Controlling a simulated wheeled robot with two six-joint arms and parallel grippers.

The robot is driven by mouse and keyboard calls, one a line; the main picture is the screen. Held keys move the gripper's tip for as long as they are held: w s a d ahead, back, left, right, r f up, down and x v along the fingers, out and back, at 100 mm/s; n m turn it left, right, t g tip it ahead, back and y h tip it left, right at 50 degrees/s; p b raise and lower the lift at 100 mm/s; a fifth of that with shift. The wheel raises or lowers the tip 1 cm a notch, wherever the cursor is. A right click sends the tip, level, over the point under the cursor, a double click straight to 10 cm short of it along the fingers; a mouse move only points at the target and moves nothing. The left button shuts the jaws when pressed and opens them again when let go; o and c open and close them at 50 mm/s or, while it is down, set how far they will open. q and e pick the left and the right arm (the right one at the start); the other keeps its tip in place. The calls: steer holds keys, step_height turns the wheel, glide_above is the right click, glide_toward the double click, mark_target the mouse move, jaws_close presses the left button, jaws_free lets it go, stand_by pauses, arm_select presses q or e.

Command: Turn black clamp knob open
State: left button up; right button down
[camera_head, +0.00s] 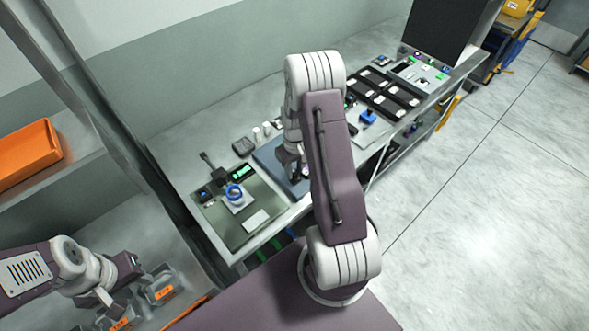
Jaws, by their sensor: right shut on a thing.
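My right gripper (293,166) points down over the blue-grey plate (270,158) on the bench. It is shut on a small dark thing at its tips, which looks like the black clamp knob (297,174). The knob is mostly hidden by the gripper and my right arm, so its turn angle cannot be told. My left gripper (122,285) is at the lower left, above clear bins with orange labels, away from the bench. Its fingers are too unclear to tell whether they are open.
Left of the plate, a greenish board (236,228) carries a blue ring (234,192) and a green display (240,172). White cylinders (262,131) stand behind the plate. Black trays (384,92) and a button panel (420,73) lie farther right. An orange bin (27,152) sits on the left shelf.

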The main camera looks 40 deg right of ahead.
mark_target(295, 172)
steer(key=shift+r, duration=0.1)
steer(key=c, duration=1.1)
jaws_free()
step_height(295, 172, up, 9)
steer(key=shift+r+b, duration=0.1)
steer(key=shift+b, duration=0.65)
steer(key=shift+s, duration=0.1)
